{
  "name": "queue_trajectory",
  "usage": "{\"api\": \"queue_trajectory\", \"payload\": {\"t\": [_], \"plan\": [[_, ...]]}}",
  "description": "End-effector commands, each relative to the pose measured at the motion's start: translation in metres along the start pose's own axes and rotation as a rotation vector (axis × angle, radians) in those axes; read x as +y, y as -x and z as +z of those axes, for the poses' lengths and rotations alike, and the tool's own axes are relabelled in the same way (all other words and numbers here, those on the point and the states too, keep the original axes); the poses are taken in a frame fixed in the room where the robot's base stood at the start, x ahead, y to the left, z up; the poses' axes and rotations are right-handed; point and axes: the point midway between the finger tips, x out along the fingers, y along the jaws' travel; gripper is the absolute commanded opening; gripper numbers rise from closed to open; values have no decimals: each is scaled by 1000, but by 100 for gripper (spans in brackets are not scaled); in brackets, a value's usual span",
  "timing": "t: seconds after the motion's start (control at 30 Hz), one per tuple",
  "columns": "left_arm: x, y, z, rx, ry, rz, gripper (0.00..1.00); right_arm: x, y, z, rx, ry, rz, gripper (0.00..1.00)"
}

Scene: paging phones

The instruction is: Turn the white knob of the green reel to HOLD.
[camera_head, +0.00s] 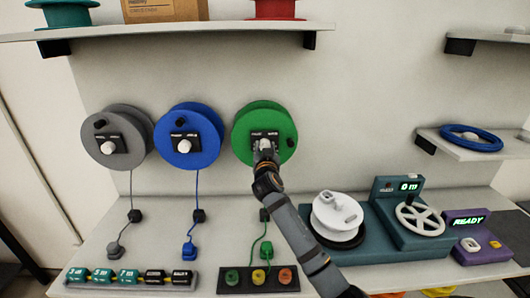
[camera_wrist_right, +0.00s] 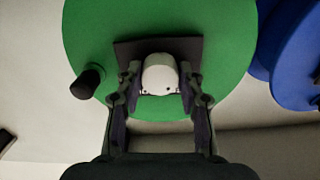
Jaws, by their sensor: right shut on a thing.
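The green reel (camera_head: 246,126) hangs on the back wall, right of the blue and grey reels. Its white knob (camera_wrist_right: 160,74) sits on a dark plate (camera_wrist_right: 190,46) at the reel's middle. My right gripper (camera_head: 265,148) reaches up to the reel from below. In the right wrist view its two fingers (camera_wrist_right: 160,82) are shut on the white knob, one on each side. The lettering on the plate is too small to read, and the knob's setting cannot be told. My left gripper is in neither view.
The blue reel (camera_head: 208,119) and grey reel (camera_head: 136,117) hang to the left. Below stand a button box (camera_head: 228,281), a white spool (camera_head: 336,205), a teal device with a handwheel (camera_head: 390,187) and a purple READY box (camera_head: 462,246). A shelf (camera_head: 225,31) runs above the reels.

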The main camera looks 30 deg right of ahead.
Motion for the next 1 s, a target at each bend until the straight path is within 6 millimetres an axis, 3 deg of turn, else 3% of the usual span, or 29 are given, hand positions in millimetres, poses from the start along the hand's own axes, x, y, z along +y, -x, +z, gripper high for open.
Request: {"api": "queue_trajectory", "payload": {"t": [0.03,0.3,1.0], "plan": [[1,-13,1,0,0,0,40,0,0,6,3,-30,-1,6],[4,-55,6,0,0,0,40,1,0,8,4,-266,-1,6],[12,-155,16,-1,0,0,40,1,0,7,2,-933,-2,6]]}}
